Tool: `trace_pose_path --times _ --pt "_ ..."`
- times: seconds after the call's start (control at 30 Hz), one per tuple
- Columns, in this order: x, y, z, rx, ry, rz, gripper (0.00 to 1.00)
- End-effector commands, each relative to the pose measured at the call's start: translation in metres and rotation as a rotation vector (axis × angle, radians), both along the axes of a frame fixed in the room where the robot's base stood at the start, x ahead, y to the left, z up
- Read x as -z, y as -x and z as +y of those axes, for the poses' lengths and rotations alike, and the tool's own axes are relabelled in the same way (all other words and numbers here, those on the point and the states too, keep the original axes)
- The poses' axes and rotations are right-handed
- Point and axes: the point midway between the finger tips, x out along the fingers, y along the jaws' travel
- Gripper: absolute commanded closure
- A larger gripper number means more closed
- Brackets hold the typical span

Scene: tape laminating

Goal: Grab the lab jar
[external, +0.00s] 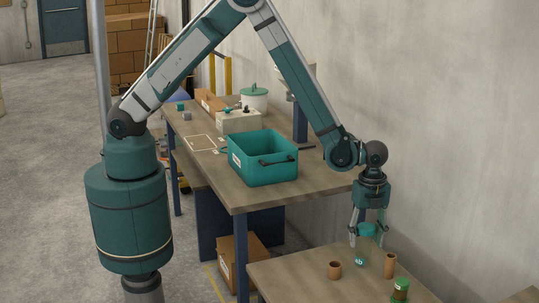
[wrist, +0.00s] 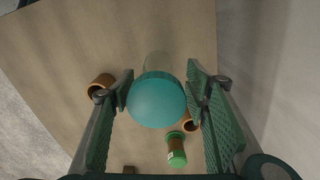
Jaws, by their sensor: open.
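The lab jar, as I take it, is a clear jar with a round teal lid (external: 366,230). It stands on the near wooden table (external: 300,275). In the wrist view its teal lid (wrist: 156,100) fills the middle and a bit of the pale clear body (wrist: 158,65) shows beyond it. My gripper (external: 368,226) points down over the jar, with its fingers around the lid. In the wrist view my gripper (wrist: 160,88) is open, one finger on each side of the lid. The left finger is very close to the lid; I cannot tell whether it touches.
A brown cup (external: 334,270), a taller brown cylinder (external: 390,265) and a green-capped bottle (external: 400,289) stand close to the jar. A teal bin (external: 263,158) sits on the higher table behind. A wall (external: 450,130) runs along the right. The near table's left part is clear.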

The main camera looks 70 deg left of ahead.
Motion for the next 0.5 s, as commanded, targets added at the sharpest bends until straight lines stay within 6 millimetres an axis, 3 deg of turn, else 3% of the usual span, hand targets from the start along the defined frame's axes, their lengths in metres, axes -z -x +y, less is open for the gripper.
trace_pose_path --times 0.5 --pt "0.047 0.003 0.000 0.000 0.000 0.000 0.54"
